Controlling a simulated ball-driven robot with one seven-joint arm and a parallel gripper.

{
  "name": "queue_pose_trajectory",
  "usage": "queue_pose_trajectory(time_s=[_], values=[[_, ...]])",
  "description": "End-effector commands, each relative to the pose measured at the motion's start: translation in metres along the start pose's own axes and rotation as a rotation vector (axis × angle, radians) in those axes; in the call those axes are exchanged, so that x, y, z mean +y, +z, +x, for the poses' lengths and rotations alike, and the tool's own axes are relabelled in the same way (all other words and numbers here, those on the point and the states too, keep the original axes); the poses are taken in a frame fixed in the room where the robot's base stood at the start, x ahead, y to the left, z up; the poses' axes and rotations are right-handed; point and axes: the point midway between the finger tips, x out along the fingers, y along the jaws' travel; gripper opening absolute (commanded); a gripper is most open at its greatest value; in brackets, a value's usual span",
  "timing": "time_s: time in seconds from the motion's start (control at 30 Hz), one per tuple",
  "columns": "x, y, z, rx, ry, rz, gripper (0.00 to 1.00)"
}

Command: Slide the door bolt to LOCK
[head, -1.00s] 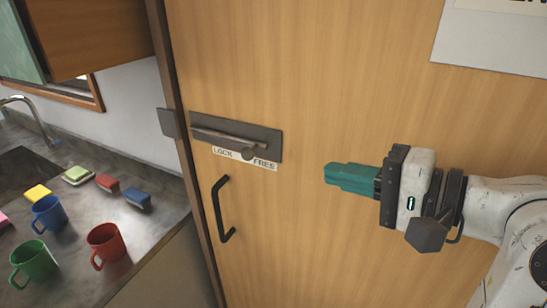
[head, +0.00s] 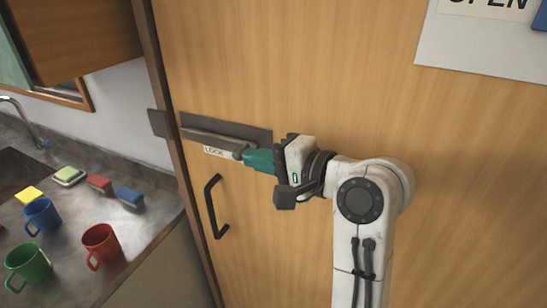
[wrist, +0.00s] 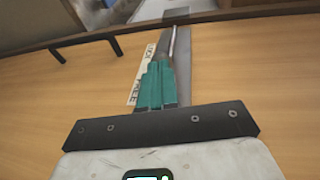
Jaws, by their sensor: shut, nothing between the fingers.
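The door bolt is a grey rod (head: 212,138) on a dark backplate (head: 262,133) on the wooden door. Its knob (head: 239,153) sits to the right of the word LOCK on the label (head: 214,152); FREE is hidden behind my gripper in the head view. My gripper (head: 247,158), with teal fingers, is shut and empty, its tips right at the knob's right side. Whether they touch it I cannot tell. In the wrist view the closed fingers (wrist: 157,82) point along the rod (wrist: 173,42), beside the LOCK/FREE label (wrist: 138,88).
A dark catch plate (head: 160,123) is on the door frame, left of the bolt. A black door handle (head: 213,207) is below it. A counter at left holds mugs, including a red mug (head: 101,246), and sponges. A sign (head: 485,40) hangs at upper right.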

Motion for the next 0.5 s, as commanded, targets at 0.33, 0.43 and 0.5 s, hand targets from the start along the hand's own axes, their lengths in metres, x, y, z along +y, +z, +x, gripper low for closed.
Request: queue_pose_trajectory(time_s=[0.33, 0.43, 0.5], values=[[0.0, 0.0, 0.002, 0.001, -0.001, -0.001, 0.0], [-0.002, 0.001, 0.007, 0.0, 0.0, 0.0, 0.0], [-0.006, 0.003, 0.017, -0.001, 0.001, 0.001, 0.0]])
